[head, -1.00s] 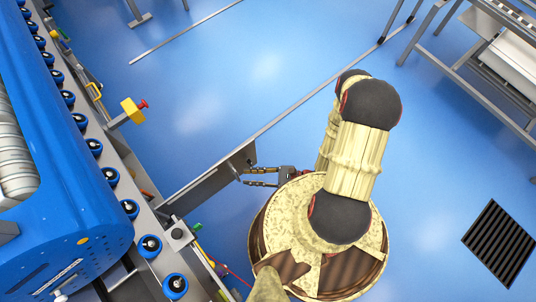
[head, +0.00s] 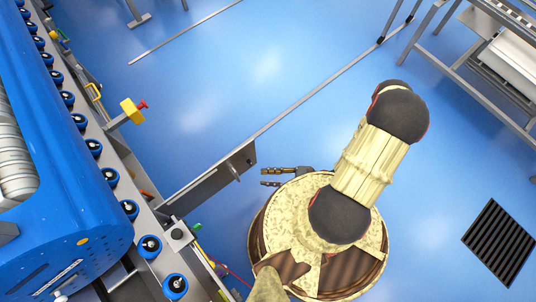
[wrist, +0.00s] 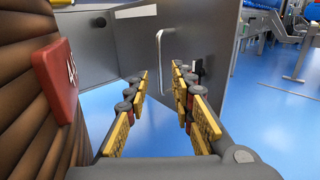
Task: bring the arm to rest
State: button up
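My gripper (head: 264,177) shows in the head view just left of my round base, low beside it and partly hidden by it. In the wrist view my gripper (wrist: 159,78) has its two yellow-padded fingers apart, with nothing between them. My arm (head: 365,165) is bent, with its upper joint up and to the right of the base. The wrist view looks past the fingers toward a grey metal panel with a handle.
A grey plate (head: 215,182) stands left of my gripper, joined to the roller conveyor (head: 110,176). A blue machine (head: 60,190) fills the far left. A metal rack (head: 490,60) stands upper right, and a black floor grate (head: 499,243) lies right. Blue floor between is clear.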

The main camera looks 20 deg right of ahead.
dwell(0.3)
jog(key=w+d+r+n+g+h, duration=0.4)
jog(key=r+n, duration=0.3)
jog(key=r, duration=0.4)
jog(key=w+d+r+n+g+h, duration=0.2)
jog(key=w+d+r+n+g, duration=0.2)
jog(key=r+n+g, duration=0.5)
jog(key=s+a+r+n+t+h, duration=0.1)
jog(key=s+r+n+t+h, duration=0.1)
jog(key=r, duration=0.8)
jog(key=s+a+r+n+t+h, duration=0.1)
jog(key=s+r+n+t+h, duration=0.1)
jog(key=r, duration=0.9)
jog(key=s+a+r+n+t+h, duration=0.1)
jog(key=s+r+n+t+h, duration=0.1)
jog(key=r+t+h, duration=0.4)
notch_tip(320, 180, up, 4)
jog(key=shift+r+n, duration=0.15)
jog(key=shift+n, duration=0.55)
